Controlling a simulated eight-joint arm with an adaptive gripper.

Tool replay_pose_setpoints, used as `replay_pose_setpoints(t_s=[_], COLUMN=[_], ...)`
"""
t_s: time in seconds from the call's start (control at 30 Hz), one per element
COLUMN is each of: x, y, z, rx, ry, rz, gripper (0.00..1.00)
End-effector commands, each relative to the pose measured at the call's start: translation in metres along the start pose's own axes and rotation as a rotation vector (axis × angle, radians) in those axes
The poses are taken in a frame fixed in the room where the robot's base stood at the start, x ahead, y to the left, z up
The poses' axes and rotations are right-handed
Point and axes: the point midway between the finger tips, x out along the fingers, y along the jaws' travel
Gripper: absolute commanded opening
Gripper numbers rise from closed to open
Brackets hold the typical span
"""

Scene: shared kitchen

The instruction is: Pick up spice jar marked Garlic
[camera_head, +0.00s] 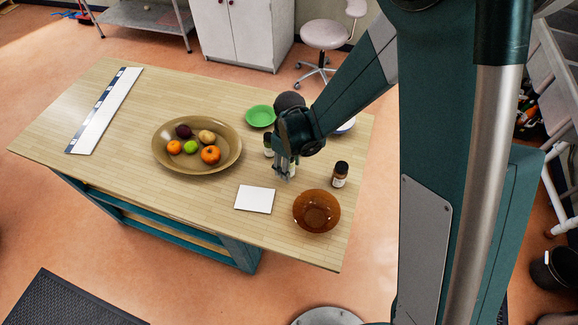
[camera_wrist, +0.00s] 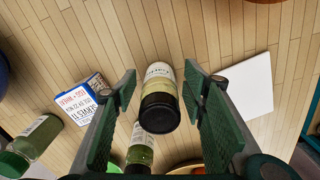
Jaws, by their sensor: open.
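In the wrist view, a jar with a black cap and a pale label (camera_wrist: 158,88) lies in the gap between the fingers of my gripper (camera_wrist: 161,78). The fingers are open, one on each side of it, with a gap visible beside the jar. The label's word is too small to read surely, so I cannot confirm that this is Garlic. In the head view my gripper (camera_head: 284,172) points down over the right part of the table (camera_head: 130,140) and hides what is beneath it. A dark-capped jar (camera_head: 340,175) stands to its right.
The wrist view shows a green-lidded jar (camera_wrist: 30,145), another green jar (camera_wrist: 140,148) and a printed box (camera_wrist: 85,98). An amber bowl (camera_head: 317,212) and white board (camera_head: 255,199) are near my gripper. A fruit bowl (camera_head: 165,150) and green bowl (camera_head: 260,116) stand farther off.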

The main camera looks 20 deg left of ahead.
Motion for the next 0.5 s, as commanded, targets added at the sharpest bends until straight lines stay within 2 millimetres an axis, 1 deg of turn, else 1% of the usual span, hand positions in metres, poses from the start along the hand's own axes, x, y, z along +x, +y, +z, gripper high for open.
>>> replay_pose_setpoints(t_s=[0.03,0.27,0.5], x=[0.0,-0.0001,-0.0001], y=[0.0,0.0,0.0], z=[0.0,0.0,0.0], rx=[0.0,0.0,0.0], ry=[0.0,0.0,0.0], rz=[0.0,0.0,0.0], gripper=[0.41,0.11,0.11])
